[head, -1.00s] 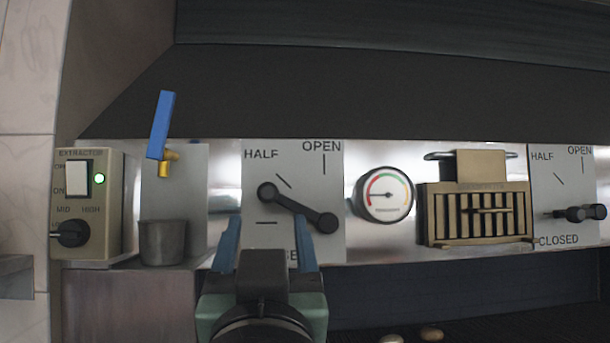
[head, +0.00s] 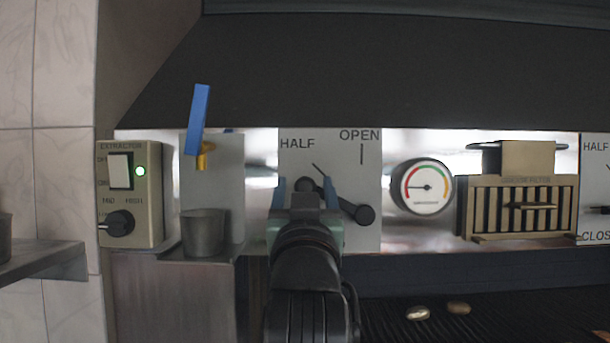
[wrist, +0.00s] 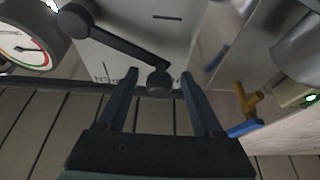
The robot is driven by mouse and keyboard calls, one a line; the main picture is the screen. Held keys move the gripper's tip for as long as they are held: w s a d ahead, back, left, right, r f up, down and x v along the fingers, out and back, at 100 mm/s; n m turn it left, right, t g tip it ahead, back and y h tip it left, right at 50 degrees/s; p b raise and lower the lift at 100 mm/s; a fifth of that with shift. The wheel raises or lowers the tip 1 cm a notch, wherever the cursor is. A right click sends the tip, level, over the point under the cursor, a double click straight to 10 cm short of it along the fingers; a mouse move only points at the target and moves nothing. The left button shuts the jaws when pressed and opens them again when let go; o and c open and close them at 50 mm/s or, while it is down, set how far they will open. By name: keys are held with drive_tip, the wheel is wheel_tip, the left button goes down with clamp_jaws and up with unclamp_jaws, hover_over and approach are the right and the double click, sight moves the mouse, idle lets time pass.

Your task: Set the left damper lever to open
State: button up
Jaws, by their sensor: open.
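The left damper lever (head: 342,203) is a dark bar on a light panel (head: 290,160) marked HALF and OPEN. Its pivot is at the lower right. Its knob end points left and slightly up, between the horizontal mark and the HALF mark. My gripper (head: 305,182) is open in front of the panel and hides its lower left part. In the wrist view, where the panel is upside down, the lever (wrist: 120,48) runs to its knob, which appears between the open fingertips (wrist: 158,78). I cannot tell whether the fingers touch it.
A round gauge (head: 422,187) and a slatted tan vent (head: 518,206) are to the right. A second lever panel (head: 596,165) is cut off at the right edge. A metal cup (head: 204,232), a blue-handled valve (head: 197,120) and the extractor switch box (head: 130,195) are to the left.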

drive_tip(key=shift+w, duration=0.2)
clamp_jaws()
idle(0.3)
idle(1.1)
